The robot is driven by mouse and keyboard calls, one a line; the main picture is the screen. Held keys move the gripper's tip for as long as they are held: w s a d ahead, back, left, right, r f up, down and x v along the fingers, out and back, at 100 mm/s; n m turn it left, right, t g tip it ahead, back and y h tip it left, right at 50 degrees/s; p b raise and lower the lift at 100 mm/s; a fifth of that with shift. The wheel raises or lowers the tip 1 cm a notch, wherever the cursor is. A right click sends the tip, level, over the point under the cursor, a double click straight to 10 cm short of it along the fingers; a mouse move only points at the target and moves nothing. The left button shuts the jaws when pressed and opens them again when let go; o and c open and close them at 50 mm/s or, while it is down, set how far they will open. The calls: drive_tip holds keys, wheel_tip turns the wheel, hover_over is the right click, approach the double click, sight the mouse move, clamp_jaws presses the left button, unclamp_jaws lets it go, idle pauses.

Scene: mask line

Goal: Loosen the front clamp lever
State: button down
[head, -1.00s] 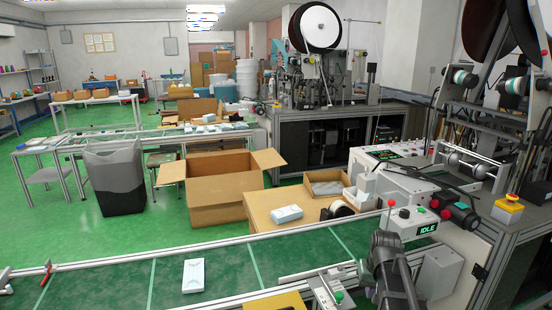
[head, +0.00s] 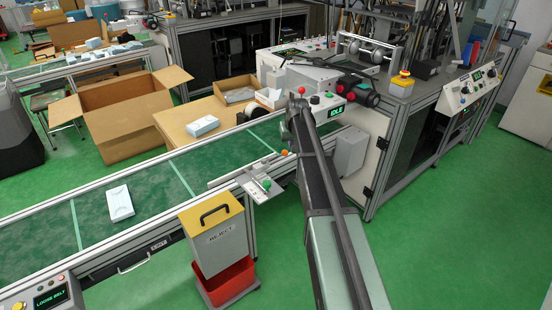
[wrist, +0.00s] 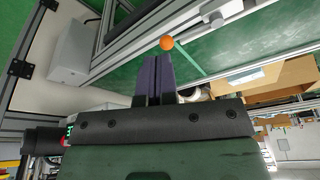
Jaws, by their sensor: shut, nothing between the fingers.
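An orange ball knob (head: 284,152) shows on the conveyor's near rail in the head view, just left of my arm. It also shows in the wrist view (wrist: 167,43), just beyond my fingertips. It looks like a lever's end, but I cannot tell for sure that it is the front clamp lever. A green knob (head: 266,184) sits on a metal plate at the same rail. My gripper (wrist: 156,62) has its two dark purple fingers together, with nothing between them. Whether the fingertips touch the orange knob is unclear. In the head view the fingers cannot be made out.
The green conveyor belt (head: 147,200) carries a pale box (head: 119,203). A reject bin (head: 217,240) stands in front of the rail. A panel (head: 47,298) reads LOOSE BELT; a machine display (head: 337,110) reads IDLE. A grey box (head: 350,150) is right of my arm.

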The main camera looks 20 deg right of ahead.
sight(287, 152)
drive_tip(key=w+f+b, duration=0.2)
drive_tip(key=f+b, duration=0.1)
drive_tip(key=w+f+b, duration=0.2)
drive_tip(key=f+b, duration=0.1)
drive_tip(key=w+d+f+b, duration=0.1)
drive_tip(key=f+b, duration=0.2)
drive_tip(key=b, duration=0.1)
drive_tip(key=shift+w+f, duration=0.4)
drive_tip(key=shift+w+d, duration=0.15)
drive_tip(key=shift+w, duration=0.35)
